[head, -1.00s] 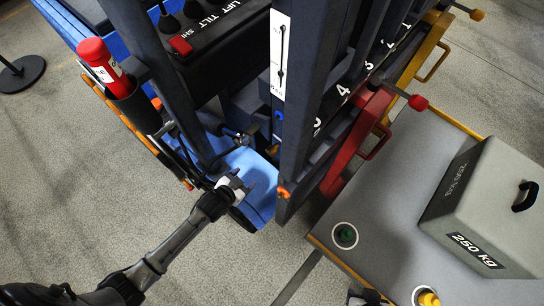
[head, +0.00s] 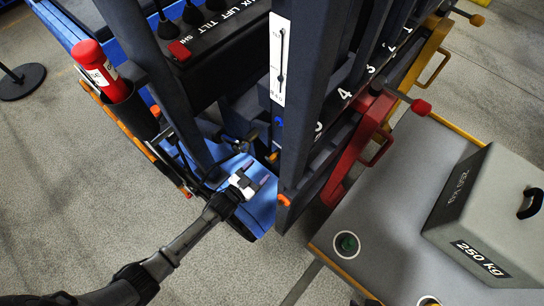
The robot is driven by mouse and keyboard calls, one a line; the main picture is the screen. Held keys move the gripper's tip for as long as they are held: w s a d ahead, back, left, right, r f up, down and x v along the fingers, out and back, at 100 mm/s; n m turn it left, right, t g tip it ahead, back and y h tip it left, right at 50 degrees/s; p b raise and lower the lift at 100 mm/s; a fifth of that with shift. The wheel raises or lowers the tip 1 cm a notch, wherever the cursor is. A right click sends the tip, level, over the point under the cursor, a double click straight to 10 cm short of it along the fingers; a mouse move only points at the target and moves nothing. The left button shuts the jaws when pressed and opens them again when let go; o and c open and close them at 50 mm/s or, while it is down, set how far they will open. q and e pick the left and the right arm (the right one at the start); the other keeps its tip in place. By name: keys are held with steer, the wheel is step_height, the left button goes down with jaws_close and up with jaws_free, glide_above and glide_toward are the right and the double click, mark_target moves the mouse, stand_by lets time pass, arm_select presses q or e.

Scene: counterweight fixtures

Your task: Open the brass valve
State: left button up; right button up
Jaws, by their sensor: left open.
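A small brass-coloured piece (head: 272,157), which may be the brass valve, shows low between the dark uprights, just above the blue panel (head: 262,216). It is too small and partly hidden to tell its handle position. My left gripper (head: 257,173) is open and empty over the blue panel, its fingers pointing up and right toward that piece. It looks a little short of it and apart from it. My right gripper is not in view.
Dark uprights (head: 290,150) stand just right of my left gripper, with an orange-tipped knob (head: 284,199) low on one. Dark hoses (head: 180,150) run to its left. Floor at lower left is clear.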

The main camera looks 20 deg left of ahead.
mark_target(269, 160)
arm_select(q)
steer(key=b+x, duration=0.1)
steer(key=x, duration=0.6)
steer(key=shift+w+d+f, duration=0.1)
steer(key=shift+w+d, duration=0.05)
steer(key=shift+w, duration=0.2)
steer(key=shift+c, duration=0.3)
steer(key=c, duration=0.9)
